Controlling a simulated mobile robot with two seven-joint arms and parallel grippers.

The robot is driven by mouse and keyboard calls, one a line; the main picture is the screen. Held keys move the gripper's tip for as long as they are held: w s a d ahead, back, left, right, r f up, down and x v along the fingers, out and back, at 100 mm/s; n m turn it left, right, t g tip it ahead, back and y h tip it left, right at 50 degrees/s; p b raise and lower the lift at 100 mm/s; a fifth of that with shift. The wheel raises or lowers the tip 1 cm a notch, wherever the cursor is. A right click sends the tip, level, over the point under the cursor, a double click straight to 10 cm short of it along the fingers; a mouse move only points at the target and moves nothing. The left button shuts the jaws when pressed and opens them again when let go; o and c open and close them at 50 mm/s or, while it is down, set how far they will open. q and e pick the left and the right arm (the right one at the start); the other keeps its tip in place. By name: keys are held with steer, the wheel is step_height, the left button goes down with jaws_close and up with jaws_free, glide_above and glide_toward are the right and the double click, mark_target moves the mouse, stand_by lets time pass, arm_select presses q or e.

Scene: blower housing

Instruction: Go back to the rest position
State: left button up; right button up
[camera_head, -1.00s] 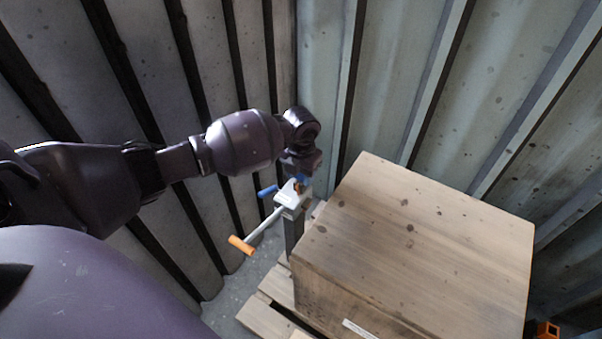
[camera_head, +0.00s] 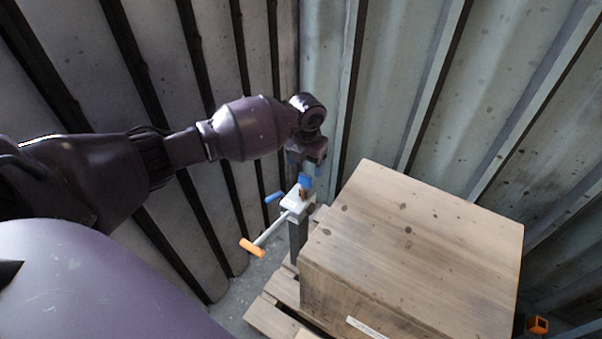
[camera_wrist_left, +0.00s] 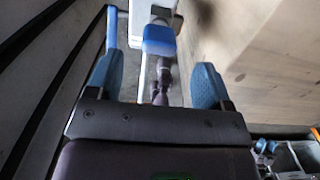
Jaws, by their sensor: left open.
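My left arm reaches in from the left in the head view. My left gripper (camera_head: 305,170) points down above a crank device beside a wooden crate. In the left wrist view the gripper (camera_wrist_left: 157,82) shows two blue fingers spread apart, with nothing gripped. The device has a pale head (camera_head: 297,203) on a dark post, a blue knob (camera_head: 305,181) on top, and a crank with an orange handle (camera_head: 252,247). The blue knob also shows beyond the fingers in the left wrist view (camera_wrist_left: 158,40). My right gripper is not in view.
The large wooden crate (camera_head: 415,240) stands on a wooden pallet (camera_head: 272,318) just right of the device. Corrugated walls (camera_head: 390,80) close in behind and at left. A small orange item (camera_head: 538,325) is at lower right.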

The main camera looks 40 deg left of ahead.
arm_select(q)
step_height(320, 180, up, 3)
steer(key=shift+r+p, duration=0.1)
steer(key=shift+p, duration=0.3)
steer(key=shift+r, duration=0.35)
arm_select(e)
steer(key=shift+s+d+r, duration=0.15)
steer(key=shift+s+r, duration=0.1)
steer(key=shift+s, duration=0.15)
arm_select(q)
steer(key=shift+f, duration=0.1)
